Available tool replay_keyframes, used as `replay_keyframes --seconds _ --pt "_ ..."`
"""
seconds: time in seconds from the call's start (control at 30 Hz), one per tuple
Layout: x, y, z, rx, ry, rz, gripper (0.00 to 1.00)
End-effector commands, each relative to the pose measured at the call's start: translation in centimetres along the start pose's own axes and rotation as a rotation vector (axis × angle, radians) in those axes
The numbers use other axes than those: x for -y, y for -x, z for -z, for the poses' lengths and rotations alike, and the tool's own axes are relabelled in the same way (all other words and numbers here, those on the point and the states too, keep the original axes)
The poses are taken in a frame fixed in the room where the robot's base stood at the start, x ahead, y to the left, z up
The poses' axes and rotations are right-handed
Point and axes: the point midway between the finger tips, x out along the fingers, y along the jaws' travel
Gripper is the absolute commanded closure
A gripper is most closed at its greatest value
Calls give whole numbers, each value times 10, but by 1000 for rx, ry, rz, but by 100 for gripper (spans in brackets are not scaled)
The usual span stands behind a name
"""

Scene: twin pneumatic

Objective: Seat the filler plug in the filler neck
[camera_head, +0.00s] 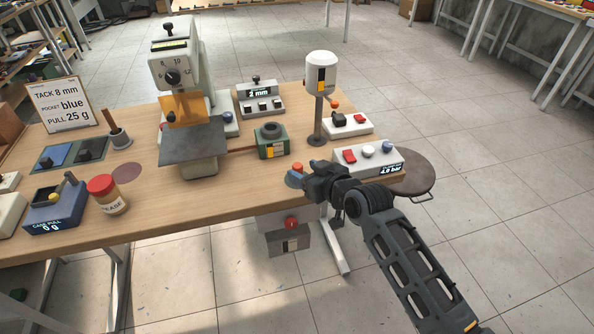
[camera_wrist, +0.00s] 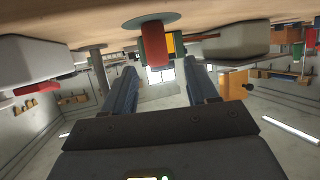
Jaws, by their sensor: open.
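A small red-orange piece, which looks like the filler plug (camera_head: 297,168), stands on a grey-blue disc (camera_head: 292,181) near the table's front edge, partly hidden by my gripper. The wrist view is upside down and shows the plug (camera_wrist: 153,47) as a red cylinder on the disc (camera_wrist: 149,21). A green block with a dark round ring on top, which looks like the filler neck (camera_head: 271,133), stands farther back and left of my gripper. My gripper (camera_head: 309,178) is open and empty beside the plug. In the wrist view the plug shows beyond the gap between its fingers (camera_wrist: 163,75).
A white box with a red button and gauge (camera_head: 368,160) stands close right of my gripper. A white-headed post (camera_head: 319,90) rises behind. A press with a grey plate (camera_head: 193,140) stands left. A round stool (camera_head: 412,172) is off the table's right end.

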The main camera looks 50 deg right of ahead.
Motion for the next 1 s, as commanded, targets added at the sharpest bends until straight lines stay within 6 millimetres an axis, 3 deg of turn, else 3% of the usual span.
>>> replay_keyframes --seconds 0.3,0.63,1.0 --pt "-2 -42 2 -1 -2 0 42" --pt "-2 -48 1 -1 0 0 42" --pt "-2 -48 1 -1 0 -1 77"
